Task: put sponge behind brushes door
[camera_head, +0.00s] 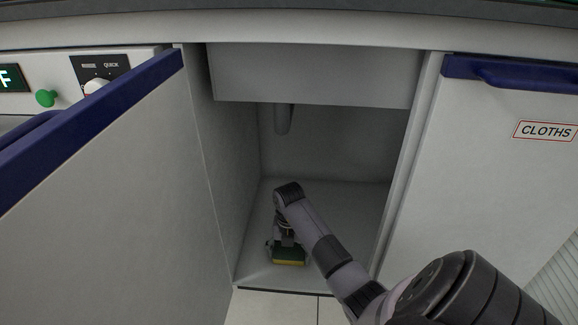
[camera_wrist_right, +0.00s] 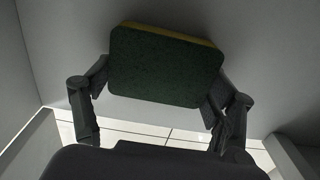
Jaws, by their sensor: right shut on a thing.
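The sponge (camera_head: 288,257), green on one side and yellow on the other, is inside the open cupboard near the front of its floor (camera_head: 340,230). My right gripper (camera_head: 286,244) reaches in from the right and is shut on the sponge. In the right wrist view the sponge (camera_wrist_right: 165,65) sits between the two fingers, its dark green face toward the camera. I cannot tell whether it touches the cupboard floor. The open door (camera_head: 100,210) with a blue top edge stands at the left; no label shows on it. My left gripper is not in view.
A closed door labelled CLOTHS (camera_head: 500,190) is on the right. A drain pipe (camera_head: 283,118) hangs at the back under the sink box (camera_head: 310,75). A control panel (camera_head: 60,85) is at the upper left. The cupboard floor around the gripper looks clear.

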